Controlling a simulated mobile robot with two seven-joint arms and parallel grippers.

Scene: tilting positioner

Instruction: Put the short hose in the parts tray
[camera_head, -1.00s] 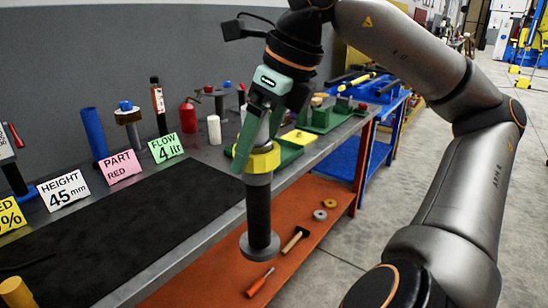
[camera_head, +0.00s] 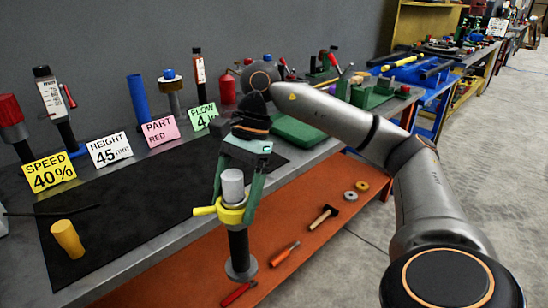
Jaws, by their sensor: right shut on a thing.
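My right gripper (camera_head: 234,204) is shut on a black tube (camera_head: 239,252) with a grey upper end, a yellow collar with a side lever and a grey flange at the bottom. I cannot tell for sure that it is the short hose. The tube hangs upright in front of the bench's front edge, over the orange lower shelf in the picture. A green tray (camera_head: 302,132), perhaps the parts tray, lies on the bench behind and to the right of the gripper, partly hidden by my right arm. My left gripper is not in view.
A black mat (camera_head: 150,205) covers the bench front, with a yellow cylinder (camera_head: 68,240) at its left. Label cards, a blue tube (camera_head: 138,97) and a red canister (camera_head: 227,89) stand behind. A hammer (camera_head: 322,217) and screwdrivers lie on the orange shelf (camera_head: 350,185).

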